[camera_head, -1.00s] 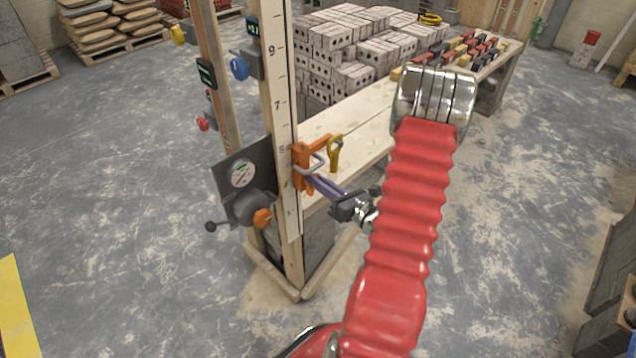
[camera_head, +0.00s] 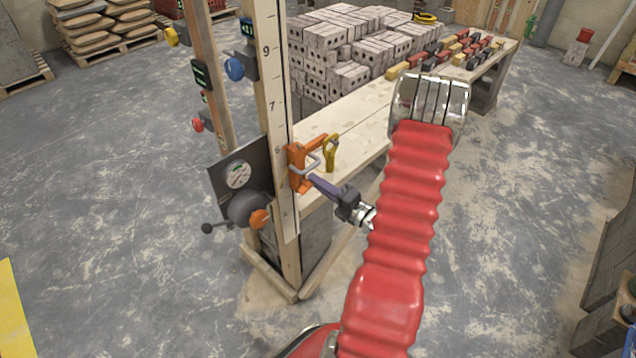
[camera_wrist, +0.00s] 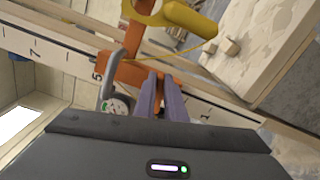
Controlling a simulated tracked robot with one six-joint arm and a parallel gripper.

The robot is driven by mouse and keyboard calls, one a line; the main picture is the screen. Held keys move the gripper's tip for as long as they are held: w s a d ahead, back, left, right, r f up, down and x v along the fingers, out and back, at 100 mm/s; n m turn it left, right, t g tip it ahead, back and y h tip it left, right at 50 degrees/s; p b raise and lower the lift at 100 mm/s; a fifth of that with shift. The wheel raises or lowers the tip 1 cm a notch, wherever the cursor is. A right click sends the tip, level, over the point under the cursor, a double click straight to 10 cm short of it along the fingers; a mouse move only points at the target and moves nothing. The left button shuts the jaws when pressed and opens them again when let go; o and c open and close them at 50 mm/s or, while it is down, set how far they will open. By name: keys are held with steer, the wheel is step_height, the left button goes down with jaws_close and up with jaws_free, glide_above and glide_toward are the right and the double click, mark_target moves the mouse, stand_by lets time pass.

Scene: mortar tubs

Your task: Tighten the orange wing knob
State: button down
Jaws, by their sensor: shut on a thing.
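An orange clamp (camera_head: 297,157) with a bent grey rod sits on the numbered wooden post and also shows in the wrist view (camera_wrist: 128,72). My gripper (camera_head: 310,178) reaches this clamp from the right, with its purple fingers pointing at it. In the wrist view my gripper (camera_wrist: 158,78) has both fingers close together against the orange part. It is shut on the orange wing knob, which the fingertips mostly hide. Another orange knob (camera_head: 259,218) is on a grey round housing lower on the post, apart from my gripper.
A yellow ring-shaped piece (camera_head: 331,150) stands just right of the clamp and looms close in the wrist view (camera_wrist: 175,15). A gauge (camera_head: 239,175) on a dark plate is left of the post. A wooden bench (camera_head: 365,125) runs behind. Open floor lies left.

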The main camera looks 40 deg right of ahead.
steer(key=shift+a+f+m, duration=0.1)
steer(key=shift+a+m, duration=0.05)
steer(key=shift+m, duration=0.55)
steer(key=shift+a+f+m, duration=0.1)
steer(key=shift+m, duration=0.6)
steer(key=shift+w, duration=0.1)
steer(key=c, duration=1.8)
jaws_free()
steer(key=shift+d, duration=0.1)
steer(key=s, duration=1.4)
steer(key=shift+d+f, duration=0.1)
steer(key=shift+d, duration=0.1)
